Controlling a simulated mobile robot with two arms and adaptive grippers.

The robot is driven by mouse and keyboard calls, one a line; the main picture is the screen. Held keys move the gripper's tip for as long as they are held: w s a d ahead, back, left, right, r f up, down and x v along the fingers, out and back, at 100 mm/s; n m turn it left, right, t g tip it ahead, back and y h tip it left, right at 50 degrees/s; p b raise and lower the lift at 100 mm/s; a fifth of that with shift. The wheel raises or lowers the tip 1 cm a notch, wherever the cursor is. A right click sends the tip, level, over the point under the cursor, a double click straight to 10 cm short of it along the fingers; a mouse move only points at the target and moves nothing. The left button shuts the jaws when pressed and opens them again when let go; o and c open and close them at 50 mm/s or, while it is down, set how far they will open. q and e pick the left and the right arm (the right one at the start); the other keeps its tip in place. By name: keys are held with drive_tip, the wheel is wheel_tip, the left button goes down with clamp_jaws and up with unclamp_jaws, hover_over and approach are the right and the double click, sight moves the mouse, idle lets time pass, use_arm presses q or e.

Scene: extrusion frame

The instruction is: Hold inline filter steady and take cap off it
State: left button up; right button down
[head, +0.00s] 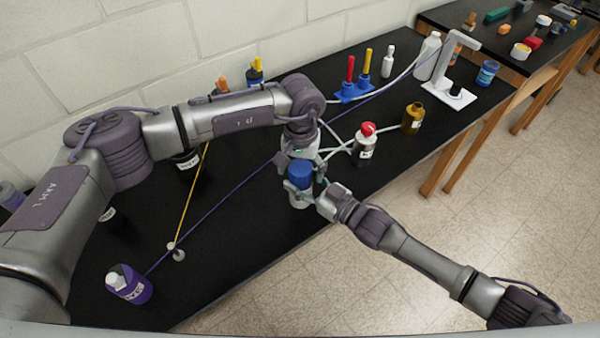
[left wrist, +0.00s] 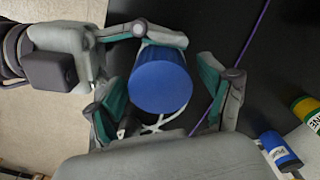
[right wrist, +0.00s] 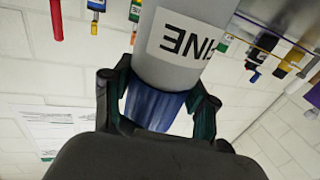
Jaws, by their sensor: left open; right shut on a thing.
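The inline filter (head: 299,202) is a light grey, upright cylinder with a blue cap (head: 300,172), near the table's front edge. My right gripper (head: 306,187) reaches in from the right and is shut on the filter near the cap. In the right wrist view, which looks upside down, its fingers flank the grey body (right wrist: 185,55) and the blue cap (right wrist: 152,106); exact contact is unclear.
A purple bottle (head: 130,287) stands at front left. Purple and yellow cords cross the black table. A white stand (head: 452,85) is farther right.

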use_arm(q)
wheel_tip(320, 180, up, 3)
drive_tip(key=shift+r, duration=0.1)
drive_tip(key=shift+c, duration=0.4)
wheel_tip(320, 180, up, 3)
drive_tip(key=m, duration=0.2)
drive_tip(key=shift+m, duration=0.7)
drive_tip(key=shift+f, duration=3.9)
drive_tip(key=shift+a, duration=0.1)
drive_tip(key=c, duration=1.2)
drive_tip(key=n, duration=0.3)
drive_tip(key=shift+n, duration=0.3)
drive_tip(key=shift+c, duration=0.2)
